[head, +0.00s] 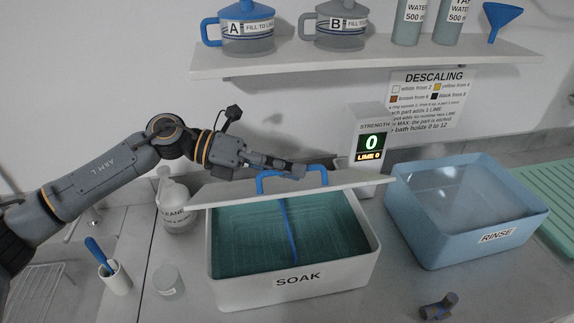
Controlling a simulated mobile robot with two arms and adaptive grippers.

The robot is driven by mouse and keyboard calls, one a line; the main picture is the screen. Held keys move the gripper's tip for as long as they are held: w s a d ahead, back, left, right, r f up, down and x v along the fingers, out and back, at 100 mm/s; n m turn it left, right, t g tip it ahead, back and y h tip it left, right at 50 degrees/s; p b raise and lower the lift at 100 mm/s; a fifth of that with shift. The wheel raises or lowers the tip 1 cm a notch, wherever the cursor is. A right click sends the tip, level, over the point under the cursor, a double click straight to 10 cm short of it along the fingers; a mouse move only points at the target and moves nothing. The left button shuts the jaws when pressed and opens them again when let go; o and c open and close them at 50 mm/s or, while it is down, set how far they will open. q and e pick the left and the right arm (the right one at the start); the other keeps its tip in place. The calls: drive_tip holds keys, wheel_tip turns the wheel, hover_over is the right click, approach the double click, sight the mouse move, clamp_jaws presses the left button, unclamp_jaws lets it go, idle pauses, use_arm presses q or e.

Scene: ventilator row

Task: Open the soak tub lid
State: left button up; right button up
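The white soak tub (297,284), labelled SOAK, stands on the counter with teal liquid inside. Its pale lid (345,183) is off the front of the opening, tilted up at the back, so most of the liquid shows. A blue handle (262,182) stands on the lid. My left gripper (298,172) is at the middle of this handle, its fingers seemingly closed over the bar and hiding part of it. A thin blue rod (288,230) slants down from under the lid into the tub. My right gripper is not in view.
A blue rinse tub (470,218) stands right of the soak tub, a strength display (371,143) behind. A cleaner bottle (174,207), a cup with a blue tool (115,278) and a small jar (167,280) are left. A small part (439,306) lies at front right. A shelf (370,59) hangs above.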

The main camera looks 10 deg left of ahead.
use_arm(q)
clamp_jaws()
drive_tip(key=shift+w+r, duration=0.15)
drive_tip(key=shift+r, duration=0.1)
idle(0.4)
drive_tip(key=shift+w+a+r+n, duration=0.2)
drive_tip(key=shift+w+r+n, duration=0.1)
drive_tip(key=shift+w+r, duration=0.25)
drive_tip(key=w+a+r+n+h, duration=0.1)
drive_tip(key=w+a+r+n, duration=0.1)
drive_tip(key=w, duration=0.4)
drive_tip(key=w+a+r+n+g+h, duration=0.1)
drive_tip(key=w+a+r+n, duration=0.1)
drive_tip(key=w+r+n, duration=0.1)
drive_tip(key=shift+w+r, duration=0.45)
drive_tip(key=shift+w, duration=0.9)
unclamp_jaws()
